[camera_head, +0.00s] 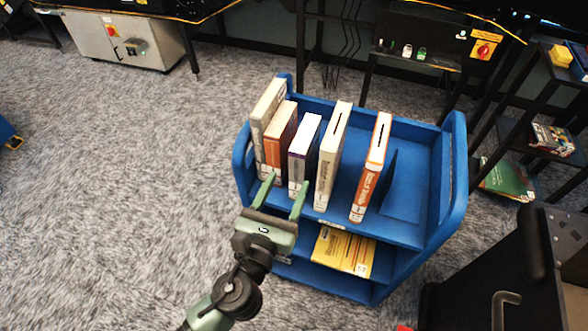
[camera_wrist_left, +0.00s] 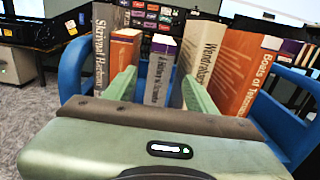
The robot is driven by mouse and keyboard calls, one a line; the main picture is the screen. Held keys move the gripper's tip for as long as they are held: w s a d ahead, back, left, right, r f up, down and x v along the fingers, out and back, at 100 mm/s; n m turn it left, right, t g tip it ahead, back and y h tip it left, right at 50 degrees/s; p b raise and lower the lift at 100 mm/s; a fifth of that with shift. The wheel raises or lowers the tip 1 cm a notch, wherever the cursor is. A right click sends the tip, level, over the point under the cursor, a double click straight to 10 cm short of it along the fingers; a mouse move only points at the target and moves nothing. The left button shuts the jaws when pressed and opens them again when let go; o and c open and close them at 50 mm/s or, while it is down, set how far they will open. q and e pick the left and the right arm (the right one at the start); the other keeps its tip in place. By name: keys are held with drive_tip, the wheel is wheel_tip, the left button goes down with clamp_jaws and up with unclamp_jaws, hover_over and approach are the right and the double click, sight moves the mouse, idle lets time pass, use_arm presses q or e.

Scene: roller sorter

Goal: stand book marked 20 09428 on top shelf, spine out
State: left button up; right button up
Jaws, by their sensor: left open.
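A blue book cart (camera_head: 425,228) holds several upright books on its top shelf. From left they are a grey book (camera_head: 268,108), an orange-brown book (camera_head: 280,134), a white book with a purple band (camera_head: 303,150), a thick cream book (camera_head: 332,150) and an orange-and-white book (camera_head: 373,160). My left gripper (camera_head: 282,193) is open in front of the spines. In the left wrist view, the white book (camera_wrist_left: 159,72) shows between its fingers (camera_wrist_left: 160,92); whether they touch any book is unclear. The labels are too small to read, so I cannot tell which is 20 09428. My right gripper is not in view.
The cart's lower shelf holds a yellow book (camera_head: 343,250). A dark rack (camera_head: 535,140) stands at right, and a dark cabinet (camera_head: 490,265) at lower right. Carpet is clear at left.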

use_arm(q)
drive_tip(key=shift+v, duration=1.7)
drive_tip(key=a+f+n+g+y, duration=0.25)
drive_tip(key=f+n, duration=0.25)
drive_tip(key=f, duration=0.7)
drive_tip(key=a+f+n+g+y, duration=0.1)
drive_tip(key=a+f+n+g, duration=0.3)
drive_tip(key=f, duration=0.9)
drive_tip(key=s+a+f+n+g+y, duration=0.1)
drive_tip(key=s+a+f+n, duration=0.2)
drive_tip(key=f+n, duration=0.3)
drive_tip(key=s+a+f+n+g+y, duration=0.1)
drive_tip(key=s+a+f+n+g, duration=0.2)
drive_tip(key=f, duration=0.5)
drive_tip(key=s+a+f+n+g, duration=0.2)
drive_tip(key=s+f+n, duration=0.3)
drive_tip(key=s, duration=0.4)
drive_tip(key=s+a+f+n+g, duration=0.1)
drive_tip(key=s+a+f+n, duration=0.1)
drive_tip(key=s+f+n, duration=0.4)
drive_tip(key=s+a+f+n+g, duration=0.2)
drive_tip(key=s+f+n, duration=0.3)
drive_tip(key=s+n, duration=0.3)
drive_tip(key=s+a, duration=0.1)
drive_tip(key=s, duration=0.3)
drive_tip(key=shift+s+f+g, duration=0.3)
drive_tip(key=shift+s+g, duration=0.05)
drive_tip(key=shift+s, duration=0.05)
